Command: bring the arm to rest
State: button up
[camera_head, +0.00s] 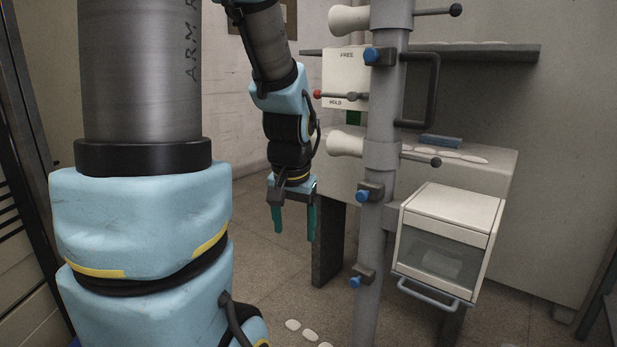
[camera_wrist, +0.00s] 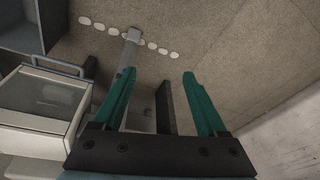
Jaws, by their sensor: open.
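My gripper (camera_head: 294,222) hangs from the arm in the middle of the head view, fingers pointing down. Its two green fingers are apart with nothing between them. It is left of the grey post (camera_head: 381,150) and clear of it. In the wrist view my gripper (camera_wrist: 160,78) also shows open and empty, with the floor beyond the fingertips. The arm is bent, with its lower part reaching down in front of the pale wall.
A white box with a clear front (camera_head: 445,240) and a handle is right of the post. A grey bench (camera_head: 490,170) stands behind. Cones (camera_head: 346,143), levers and blue knobs (camera_head: 362,195) stick out from the post. White oval marks (camera_wrist: 98,25) lie on the floor. Floor below my gripper is open.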

jog(key=s+a+f+n+g+p, duration=0.1)
jog(key=s+a+f+n, duration=0.15)
jog(key=s+a, duration=0.2)
notch_tip(320, 180, up, 12)
jog(key=p, duration=1.2)
jog(key=shift+s+d, duration=0.3)
jog(key=shift+d, duration=0.05)
